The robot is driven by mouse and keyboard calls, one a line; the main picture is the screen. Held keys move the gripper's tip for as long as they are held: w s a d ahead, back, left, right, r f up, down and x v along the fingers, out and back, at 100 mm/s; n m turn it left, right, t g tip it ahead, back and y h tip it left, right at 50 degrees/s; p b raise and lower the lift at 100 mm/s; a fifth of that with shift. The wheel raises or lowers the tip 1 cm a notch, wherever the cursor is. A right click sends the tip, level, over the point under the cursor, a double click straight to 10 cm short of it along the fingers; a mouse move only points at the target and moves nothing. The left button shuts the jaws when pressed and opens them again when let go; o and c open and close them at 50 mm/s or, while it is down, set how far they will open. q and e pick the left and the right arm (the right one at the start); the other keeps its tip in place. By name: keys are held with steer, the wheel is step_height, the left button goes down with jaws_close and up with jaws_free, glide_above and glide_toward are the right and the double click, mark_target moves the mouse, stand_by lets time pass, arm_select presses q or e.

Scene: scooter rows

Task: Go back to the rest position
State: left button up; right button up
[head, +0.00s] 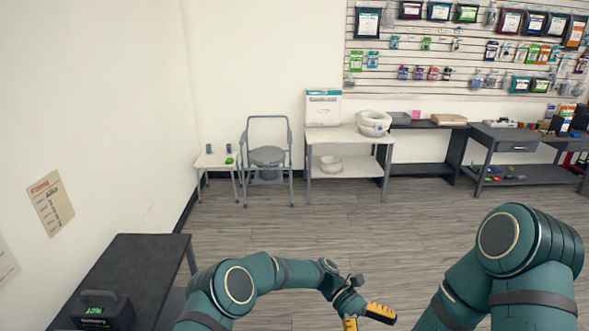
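My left arm comes in from the left along the bottom edge. My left gripper (372,323) has yellow-tipped fingers spread apart, with bare floor seen between them and nothing held. One finger is cut off by the bottom edge. My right arm shows as large teal links at the lower right. My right gripper is below the frame and hidden from view.
A dark table (140,262) with a black case (102,310) stands at the lower left. A commode chair (268,158), a white shelf table (345,137) and dark benches (525,142) line the back wall. The grey floor (330,225) between is clear.

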arm_select(q)
steer(key=s+a+f+m+t+y+b, duration=0.15)
steer(key=a+f+t, duration=0.25)
steer(key=a+f, duration=0.4)
steer(key=s+a+f+n+t+y+b, duration=0.1)
steer(key=s+a+f+t+b, duration=0.3)
steer(key=f, duration=0.6)
steer(key=s+a+f+m+t+y+b, duration=0.1)
steer(key=s+a+f+m+t, duration=0.1)
steer(key=a, duration=0.6)
steer(key=s+a+f+m+t+y+b, duration=0.1)
steer(key=s+a+m+t+y, duration=0.1)
steer(key=a+t, duration=0.3)
steer(key=s+a, duration=0.1)
steer(key=a, duration=0.2)
steer(key=shift+a+f+b, duration=0.35)
steer(key=shift+a+b, duration=0.05)
